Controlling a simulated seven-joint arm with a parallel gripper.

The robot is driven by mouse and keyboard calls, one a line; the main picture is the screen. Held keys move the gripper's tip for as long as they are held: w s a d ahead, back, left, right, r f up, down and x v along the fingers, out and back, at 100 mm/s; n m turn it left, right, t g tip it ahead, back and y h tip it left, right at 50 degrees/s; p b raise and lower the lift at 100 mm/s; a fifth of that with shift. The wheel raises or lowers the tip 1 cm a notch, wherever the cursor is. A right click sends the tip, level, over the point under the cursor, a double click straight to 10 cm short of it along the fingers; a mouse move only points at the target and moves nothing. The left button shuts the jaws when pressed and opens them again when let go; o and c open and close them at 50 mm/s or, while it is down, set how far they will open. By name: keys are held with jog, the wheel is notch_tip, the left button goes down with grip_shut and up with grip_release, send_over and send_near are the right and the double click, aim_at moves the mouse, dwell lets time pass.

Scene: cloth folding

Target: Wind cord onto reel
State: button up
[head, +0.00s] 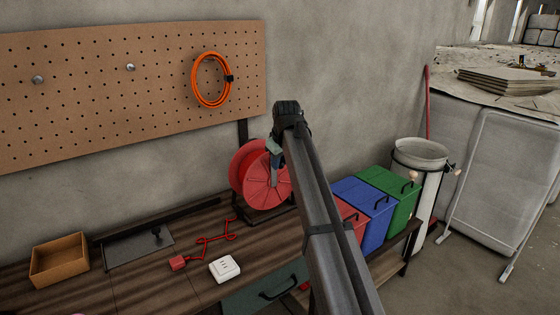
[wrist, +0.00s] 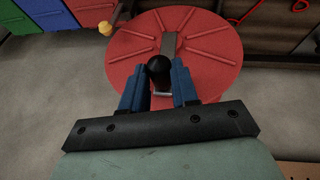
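The red reel (head: 262,175) stands in a dark frame at the right end of the workbench. It fills the middle of the wrist view (wrist: 205,55), with a grey crank arm on its face. A black crank knob (wrist: 160,67) sits between the blue fingers of my gripper (wrist: 160,75); the fingers press close on both sides of it. In the head view my gripper (head: 275,152) is at the reel's upper front. A red cord (head: 215,239) lies in zigzags on the bench, with a red plug (head: 177,263) at its near end. Whether cord is on the reel is hidden.
A white socket box (head: 224,268), a cardboard box (head: 60,260) and a dark tray (head: 138,250) lie on the bench. An orange coil (head: 196,82) hangs on the pegboard (head: 90,110). Red, blue (head: 365,207) and green (head: 392,190) bins stand right of the reel.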

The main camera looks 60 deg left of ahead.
grip_shut()
dwell(0.3)
jog(key=s+f+n+t+y, duration=0.1)
jog(key=s+f+n+t, duration=0.2)
jog(key=s+f+t, duration=0.55)
jog(key=shift+f+n+t+y, duration=0.3)
jog(key=shift+f+t, duration=1.1)
jog(key=shift+f, duration=0.65)
jog(key=shift+f+n+t+y, duration=0.2)
jog(key=shift+f+t+y, duration=0.1)
jog(key=shift+f+t, duration=1.4)
jog(key=shift+w+f+g, duration=0.1)
jog(key=shift+f+g, duration=0.25)
jog(key=shift+f, duration=0.05)
